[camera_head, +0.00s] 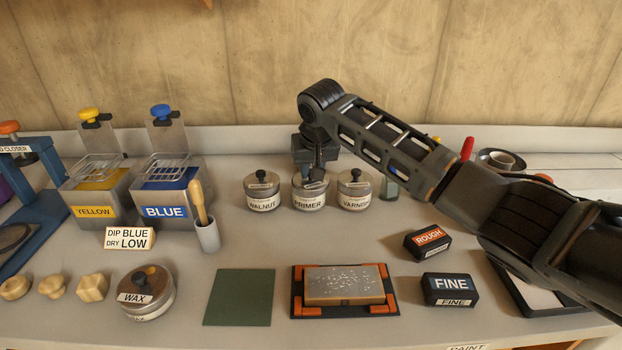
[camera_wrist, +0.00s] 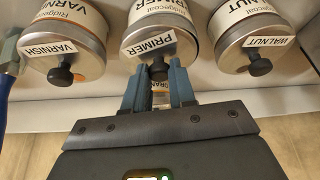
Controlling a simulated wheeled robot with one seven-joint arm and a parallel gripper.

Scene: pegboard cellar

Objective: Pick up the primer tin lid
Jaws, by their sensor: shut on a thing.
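The primer tin (camera_head: 309,197) stands upright on the bench between the walnut and varnish tins. Its lid (camera_head: 310,184) sits on top of it, with a label reading PRIMER; the lid also shows in the wrist view (camera_wrist: 157,45). My gripper (camera_head: 316,172) is above the primer tin, pointing down. In the wrist view, my gripper's fingers (camera_wrist: 159,74) are shut on the dark knob (camera_wrist: 159,69) of the lid, one finger on each side. From the head, the gripper partly hides the knob. I see no clear gap between lid and tin.
The walnut tin (camera_head: 263,193) and varnish tin (camera_head: 354,190) stand close on either side, both lidded. A green mat (camera_head: 239,297) and a wooden block (camera_head: 345,285) in an orange-cornered holder lie in front. The bench between them and the tins is clear.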

